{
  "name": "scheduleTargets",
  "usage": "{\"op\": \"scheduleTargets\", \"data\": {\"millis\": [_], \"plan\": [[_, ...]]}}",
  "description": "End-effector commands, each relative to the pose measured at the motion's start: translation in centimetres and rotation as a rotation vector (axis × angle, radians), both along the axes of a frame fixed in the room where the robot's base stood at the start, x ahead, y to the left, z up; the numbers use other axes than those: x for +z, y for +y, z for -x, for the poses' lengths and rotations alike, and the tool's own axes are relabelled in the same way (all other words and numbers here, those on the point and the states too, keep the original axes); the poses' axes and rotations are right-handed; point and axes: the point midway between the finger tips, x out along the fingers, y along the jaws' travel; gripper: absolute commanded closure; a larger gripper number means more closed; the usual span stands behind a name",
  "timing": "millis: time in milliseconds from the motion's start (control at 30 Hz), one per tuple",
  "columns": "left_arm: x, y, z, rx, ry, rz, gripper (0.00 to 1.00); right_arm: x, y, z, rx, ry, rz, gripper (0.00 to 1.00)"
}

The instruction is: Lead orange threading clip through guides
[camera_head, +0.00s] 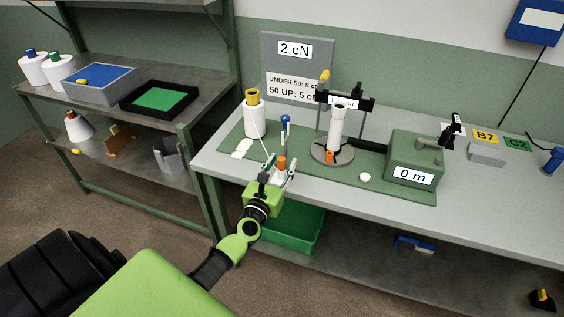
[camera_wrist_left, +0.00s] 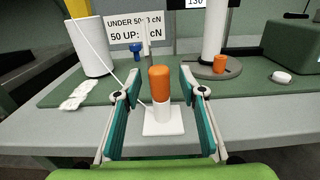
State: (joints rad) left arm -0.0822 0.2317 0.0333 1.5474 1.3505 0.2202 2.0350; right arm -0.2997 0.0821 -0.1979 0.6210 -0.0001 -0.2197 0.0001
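The orange threading clip (camera_head: 281,162) appears as an upright orange cylinder on a white post with a square white base (camera_wrist_left: 163,124). It also shows in the left wrist view (camera_wrist_left: 159,83). My left gripper (camera_wrist_left: 160,95) is open, one finger on each side of the clip, with visible gaps. A black guide bar (camera_head: 345,101) spans a white column (camera_head: 337,130) on a round grey base. My right gripper is not in view.
A second orange piece (camera_head: 329,157) sits on the round base. A green box reading 0 m (camera_head: 413,158) and a small white disc (camera_head: 365,177) stand to the right. White pieces (camera_head: 242,149) lie left. A shelf unit (camera_head: 150,75) stands at far left.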

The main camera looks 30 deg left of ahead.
Motion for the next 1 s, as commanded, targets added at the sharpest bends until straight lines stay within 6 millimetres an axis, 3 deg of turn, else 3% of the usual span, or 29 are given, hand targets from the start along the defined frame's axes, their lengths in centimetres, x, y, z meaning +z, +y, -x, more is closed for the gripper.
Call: {"op": "scheduleTargets", "data": {"millis": [300, 467, 800, 1000], "plan": [[-0.1, 0.2, -0.7, 0.0, 0.001, 0.001, 0.62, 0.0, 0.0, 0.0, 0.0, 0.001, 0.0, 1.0], [-0.1, 0.2, -0.7, 0.0, 0.001, 0.001, 1.0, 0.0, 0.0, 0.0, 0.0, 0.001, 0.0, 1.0], [0.2, 0.2, -0.7, 0.001, 0.001, 0.001, 1.0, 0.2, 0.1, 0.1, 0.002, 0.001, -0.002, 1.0], [3.3, 0.2, -0.7, 0.003, -0.003, 0.005, 1.0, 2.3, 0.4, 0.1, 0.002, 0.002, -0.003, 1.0]]}}
